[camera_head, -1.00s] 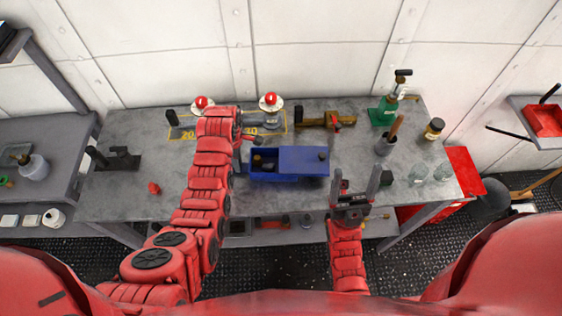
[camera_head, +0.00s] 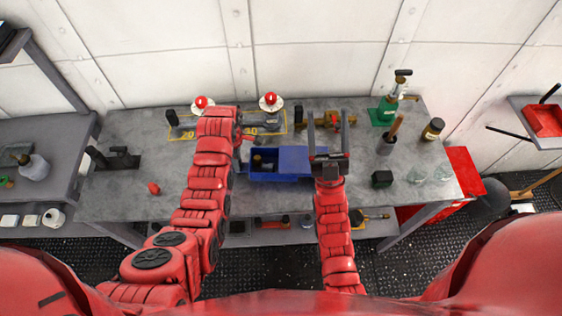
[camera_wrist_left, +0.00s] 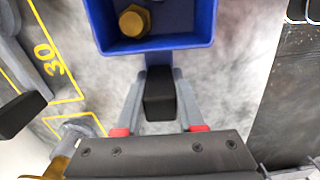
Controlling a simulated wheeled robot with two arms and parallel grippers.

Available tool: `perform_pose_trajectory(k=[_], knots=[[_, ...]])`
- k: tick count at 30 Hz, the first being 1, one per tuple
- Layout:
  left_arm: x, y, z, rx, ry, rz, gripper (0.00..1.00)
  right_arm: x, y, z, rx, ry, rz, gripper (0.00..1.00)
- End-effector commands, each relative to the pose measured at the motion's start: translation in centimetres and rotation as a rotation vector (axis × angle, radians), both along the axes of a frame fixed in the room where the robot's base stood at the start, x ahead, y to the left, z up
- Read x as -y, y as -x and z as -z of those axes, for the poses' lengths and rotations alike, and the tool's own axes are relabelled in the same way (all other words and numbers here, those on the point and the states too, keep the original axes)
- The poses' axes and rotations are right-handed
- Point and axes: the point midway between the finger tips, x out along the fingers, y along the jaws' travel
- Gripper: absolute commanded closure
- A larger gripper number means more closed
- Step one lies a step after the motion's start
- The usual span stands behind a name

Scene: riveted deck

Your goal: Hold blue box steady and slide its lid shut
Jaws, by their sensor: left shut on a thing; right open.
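The blue box (camera_head: 262,178) stands on the grey workbench, its left part open. A yellow bolt (camera_wrist_left: 134,20) shows inside it in the left wrist view. Its blue lid (camera_head: 296,158) covers the right part. My left gripper (camera_wrist_left: 159,85) is shut on a grip at the box's left end; the arm partly hides this in the head view. The box wall (camera_wrist_left: 160,42) is just ahead of its fingers. My right gripper (camera_head: 328,128) is open, fingers pointing away, over the lid's right end. It hides the lid's knob; I cannot tell whether it touches.
The bench front (camera_head: 150,205) is mostly clear.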

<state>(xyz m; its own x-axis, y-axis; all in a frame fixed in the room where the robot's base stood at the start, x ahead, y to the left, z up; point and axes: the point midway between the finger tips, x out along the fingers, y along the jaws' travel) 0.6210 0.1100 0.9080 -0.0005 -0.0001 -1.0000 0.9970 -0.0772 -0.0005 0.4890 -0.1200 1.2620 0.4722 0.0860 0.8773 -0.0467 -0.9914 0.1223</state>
Motion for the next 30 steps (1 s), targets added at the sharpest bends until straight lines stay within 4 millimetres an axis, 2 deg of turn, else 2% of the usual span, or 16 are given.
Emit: perform_pose_trajectory(k=[1,3,6,11,15,19,23,26,30], knots=[[0.0,-0.1,-0.1,0.002,0.0,0.0,1.0,-0.5,-2.2,-0.4,-0.057,0.014,0.026,0.32],[0.0,-0.1,-0.1,0.002,0.0,0.0,1.0,-1.0,-5.3,-0.6,-0.15,0.038,0.069,0.32],[0.0,0.0,0.0,0.001,0.0,0.0,1.0,-1.3,-9.3,-0.4,-0.286,0.072,0.137,0.32],[0.0,0.0,0.0,0.001,0.0,0.0,1.0,-0.4,-14.7,0.2,-0.51,0.112,0.255,0.32],[0.0,0.0,0.0,0.001,0.0,0.0,1.0,1.5,-18.1,1.7,-0.727,0.129,0.358,0.32],[0.0,0.0,0.0,0.001,0.0,0.0,1.0,3.9,-19.8,3.3,-0.933,0.12,0.439,0.32],[0.0,0.0,0.0,0.001,0.0,0.0,1.0,6.3,-20.2,5.6,-1.154,0.092,0.498,0.32],[0.0,0.0,0.0,0.001,0.0,0.0,1.0,7.9,-19.4,7.8,-1.339,0.057,0.519,0.32],[0.0,0.0,0.0,0.001,0.0,0.0,1.0,9.1,-17.0,11.0,-1.599,-0.011,0.502,0.32]])
